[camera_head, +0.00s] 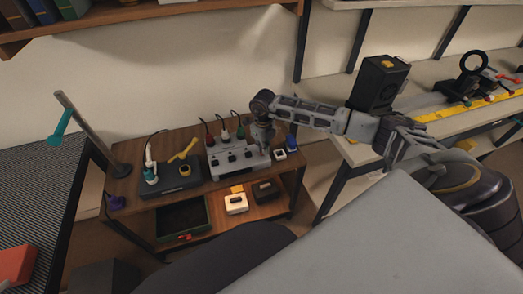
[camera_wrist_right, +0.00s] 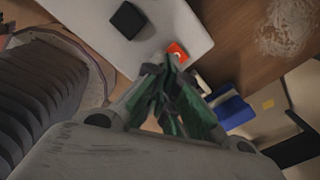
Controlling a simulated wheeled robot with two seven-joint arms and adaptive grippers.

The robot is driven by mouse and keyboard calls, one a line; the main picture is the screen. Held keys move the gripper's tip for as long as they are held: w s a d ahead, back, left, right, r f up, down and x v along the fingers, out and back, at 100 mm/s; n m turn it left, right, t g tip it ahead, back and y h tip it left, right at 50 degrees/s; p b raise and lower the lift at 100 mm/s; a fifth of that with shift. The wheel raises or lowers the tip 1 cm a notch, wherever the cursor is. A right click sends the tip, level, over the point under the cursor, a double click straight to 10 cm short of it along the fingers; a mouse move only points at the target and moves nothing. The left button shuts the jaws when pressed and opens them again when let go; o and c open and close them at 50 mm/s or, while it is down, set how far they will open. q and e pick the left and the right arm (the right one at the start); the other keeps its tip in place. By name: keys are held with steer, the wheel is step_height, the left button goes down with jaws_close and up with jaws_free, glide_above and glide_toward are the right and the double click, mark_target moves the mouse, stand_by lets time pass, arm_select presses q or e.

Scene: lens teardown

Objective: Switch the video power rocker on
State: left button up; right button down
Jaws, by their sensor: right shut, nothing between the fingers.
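A pale grey power box (camera_head: 236,168) with a row of dark rockers on top stands on the wooden shelf unit, with several coloured plugs along its back. I cannot read labels to tell which rocker is the video one. My right gripper (camera_head: 264,143) points down over the box's right end. In the right wrist view its shut, empty fingers (camera_wrist_right: 170,68) are at an orange-red rocker (camera_wrist_right: 178,52) near the box's edge; whether they touch is unclear. A black rocker (camera_wrist_right: 127,20) sits farther along the box. My left gripper is not in view.
A dark box (camera_head: 183,185) with a white plug and a yellow handle stands left of the power box. A small white block (camera_head: 280,154) and a blue item (camera_head: 292,141) are close on its right. A dark green bin (camera_head: 184,217) is on the lower shelf.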

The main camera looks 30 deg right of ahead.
steer(key=shift+f, duration=0.35)
stand_by(0.4)
steer(key=shift+r+p, duration=2.05)
steer(key=shift+r, duration=1.45)
